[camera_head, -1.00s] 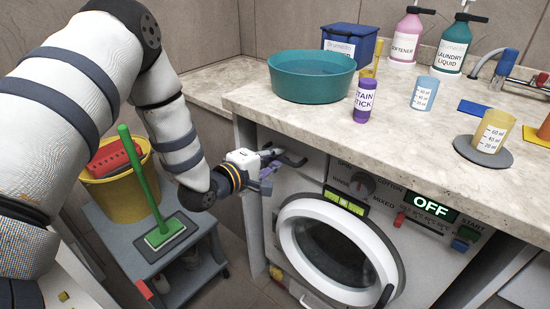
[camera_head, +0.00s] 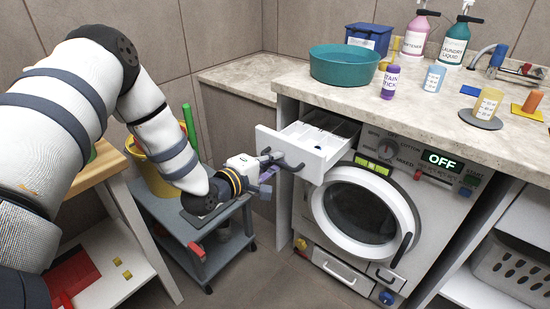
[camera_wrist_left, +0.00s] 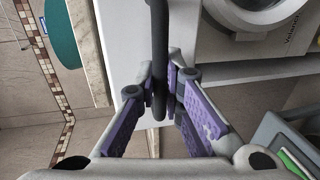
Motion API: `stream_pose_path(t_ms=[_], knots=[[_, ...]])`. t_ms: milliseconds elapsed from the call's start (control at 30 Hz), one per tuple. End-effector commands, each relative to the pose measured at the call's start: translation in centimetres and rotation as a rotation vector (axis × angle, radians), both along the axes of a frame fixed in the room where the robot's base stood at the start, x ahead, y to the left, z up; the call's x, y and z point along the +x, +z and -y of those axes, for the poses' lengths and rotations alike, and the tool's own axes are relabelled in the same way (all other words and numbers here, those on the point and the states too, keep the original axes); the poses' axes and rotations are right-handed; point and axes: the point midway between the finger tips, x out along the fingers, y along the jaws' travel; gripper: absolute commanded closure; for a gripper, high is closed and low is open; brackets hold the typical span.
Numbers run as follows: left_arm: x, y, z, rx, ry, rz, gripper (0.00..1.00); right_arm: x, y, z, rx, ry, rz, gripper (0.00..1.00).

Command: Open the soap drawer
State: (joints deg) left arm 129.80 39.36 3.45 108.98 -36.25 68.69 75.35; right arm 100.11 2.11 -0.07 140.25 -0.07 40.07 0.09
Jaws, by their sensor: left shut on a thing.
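The white soap drawer (camera_head: 322,146) stands pulled out from the upper left of the washing machine (camera_head: 365,205), and its compartments show from above. Its dark bar handle (camera_head: 290,164) is on the drawer front. My left gripper (camera_head: 272,166) is shut on this handle. In the left wrist view the purple finger pads (camera_wrist_left: 163,100) close around the dark handle bar (camera_wrist_left: 158,50), with the white drawer front behind it. My right gripper is in neither view.
A grey cart (camera_head: 198,232) with a yellow bucket (camera_head: 155,175) stands left of the machine, under my left arm. The counter (camera_head: 430,105) above holds a teal basin (camera_head: 343,70), bottles and cups. The round door (camera_head: 365,212) is shut. A laundry basket (camera_head: 510,272) sits at right.

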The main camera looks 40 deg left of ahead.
Motion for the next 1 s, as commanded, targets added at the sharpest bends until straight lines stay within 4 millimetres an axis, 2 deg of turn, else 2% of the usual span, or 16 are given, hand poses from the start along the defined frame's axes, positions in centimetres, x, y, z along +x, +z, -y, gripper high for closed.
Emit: stream_pose_path(t_ms=[467,500,533,833,933,1000], knots=[[-0.2,0.1,0.0,0.0,0.0,0.004,1.0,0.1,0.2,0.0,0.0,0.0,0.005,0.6],[-0.2,0.1,0.0,0.0,0.0,0.004,0.89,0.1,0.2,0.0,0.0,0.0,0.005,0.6],[-0.2,0.1,0.0,0.0,0.0,0.004,0.82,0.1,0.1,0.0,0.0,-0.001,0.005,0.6],[-0.3,0.1,0.0,0.0,0.0,0.002,0.82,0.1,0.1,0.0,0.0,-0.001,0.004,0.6],[-1.3,0.3,-0.2,-0.001,0.0,0.001,0.82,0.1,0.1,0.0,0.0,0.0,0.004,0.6],[-2.9,0.6,-0.3,-0.004,0.003,0.001,0.82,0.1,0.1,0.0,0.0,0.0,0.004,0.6]])
